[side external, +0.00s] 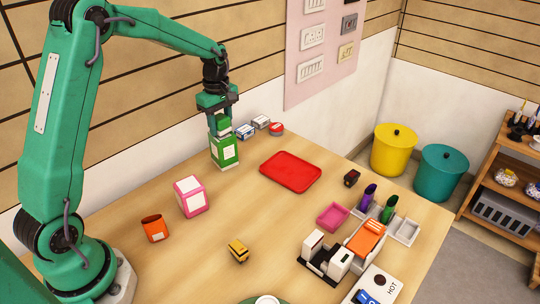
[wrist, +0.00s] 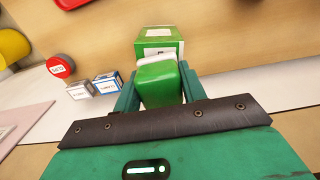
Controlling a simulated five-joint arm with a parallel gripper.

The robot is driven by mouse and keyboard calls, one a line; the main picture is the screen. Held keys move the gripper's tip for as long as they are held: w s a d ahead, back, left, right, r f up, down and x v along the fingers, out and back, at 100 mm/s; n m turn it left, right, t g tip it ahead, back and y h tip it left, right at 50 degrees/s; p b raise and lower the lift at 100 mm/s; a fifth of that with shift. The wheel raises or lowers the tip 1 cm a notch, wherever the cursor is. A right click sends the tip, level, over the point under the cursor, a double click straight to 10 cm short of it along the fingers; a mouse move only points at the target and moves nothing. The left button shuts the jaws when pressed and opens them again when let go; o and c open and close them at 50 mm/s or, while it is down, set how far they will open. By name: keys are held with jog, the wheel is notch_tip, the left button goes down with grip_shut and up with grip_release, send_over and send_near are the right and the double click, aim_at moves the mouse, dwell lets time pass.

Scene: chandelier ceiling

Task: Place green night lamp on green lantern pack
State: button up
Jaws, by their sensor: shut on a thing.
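My gripper (side external: 217,104) points down at the back left of the table and is shut on the green night lamp (side external: 219,124). In the wrist view the lamp (wrist: 160,84) sits between the two fingers (wrist: 160,92), with a white part at its far end. The green lantern pack (side external: 225,152), a green box with a white label, stands upright on the table directly below the lamp. It also shows just beyond the lamp in the wrist view (wrist: 158,33). The lamp's lower end is at the pack's top; I cannot tell whether they touch.
Small boxes (side external: 245,131) and a red round tin (side external: 276,128) stand close to the right of the pack. A red tray (side external: 290,172) lies farther right. A pink-and-white box (side external: 190,196) and an orange cup (side external: 155,228) stand in front. The table between is clear.

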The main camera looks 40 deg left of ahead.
aim_at(220, 117)
jog(key=o, duration=1)
notch_tip(220, 117, up, 12)
jog(key=shift+r, duration=0.15)
dwell(0.3)
jog(key=s+d+r+m+t, duration=0.1)
jog(key=s+d+r+m, duration=0.25)
jog(key=s, duration=0.25)
jog(key=s+d+r+m+t, duration=0.2)
jog(key=s+d+m, duration=0.2)
jog(key=s+m, duration=0.15)
jog(key=s+d+f+m+t, duration=0.1)
jog(key=s+m, duration=0.2)
jog(key=s, duration=0.1)
jog(key=s+d+f+m, duration=0.2)
jog(key=s+m, duration=0.1)
jog(key=s, duration=0.2)
jog(key=s+d+f+m+t, duration=0.1)
jog(key=s+d+m, duration=0.1)
jog(key=s+m, duration=0.1)
jog(key=shift+s+f+t, duration=0.3)
jog(key=shift+s+f, duration=0.05)
jog(key=shift+s, duration=0.45)
